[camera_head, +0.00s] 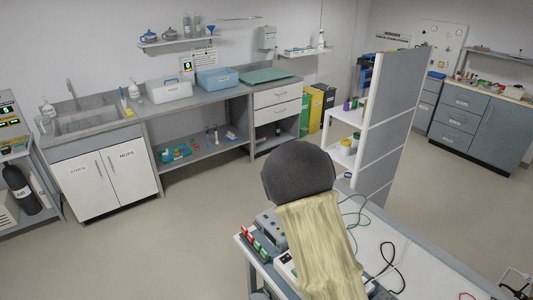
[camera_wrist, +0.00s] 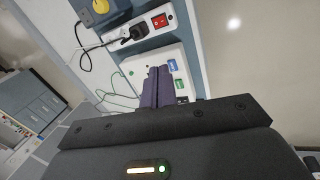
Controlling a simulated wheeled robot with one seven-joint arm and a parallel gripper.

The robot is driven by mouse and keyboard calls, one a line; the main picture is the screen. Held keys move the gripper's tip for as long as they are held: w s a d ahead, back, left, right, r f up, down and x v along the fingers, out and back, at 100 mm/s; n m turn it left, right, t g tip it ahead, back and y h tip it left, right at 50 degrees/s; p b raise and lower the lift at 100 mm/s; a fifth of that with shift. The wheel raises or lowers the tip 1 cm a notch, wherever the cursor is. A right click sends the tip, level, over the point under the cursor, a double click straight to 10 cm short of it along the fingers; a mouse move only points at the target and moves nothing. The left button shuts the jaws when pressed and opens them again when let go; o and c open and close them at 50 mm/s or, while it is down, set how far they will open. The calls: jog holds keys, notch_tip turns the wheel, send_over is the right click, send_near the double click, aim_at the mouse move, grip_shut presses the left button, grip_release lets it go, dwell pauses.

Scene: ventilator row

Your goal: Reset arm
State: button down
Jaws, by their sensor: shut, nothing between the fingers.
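My gripper (camera_wrist: 157,86) shows in the wrist view with its two dark purple fingers pressed together and nothing between them. It is over a white panel (camera_wrist: 135,66) with a blue and a green label; I cannot tell whether it touches it. In the head view my arm reaches over the white bench (camera_head: 405,245) at the lower right, and my gripper is not visible there.
A power strip (camera_wrist: 161,21) with a red switch and a black plug is near the fingers, with loose cables on the bench. A grey device (camera_head: 270,222) stands beside my arm. A grey partition (camera_head: 400,110) rises behind the bench. The floor (camera_head: 150,245) at left is clear.

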jog(key=s+r+m+t+y+b, duration=0.1)
jog(key=s+r+m+y, duration=0.2)
jog(key=s+r, duration=0.7)
notch_tip(320, 180, up, 4)
jog(key=shift+s+a+r+m+b, duration=0.2)
jog(key=shift+s+m+b, duration=0.15)
jog(key=shift+m, duration=0.85)
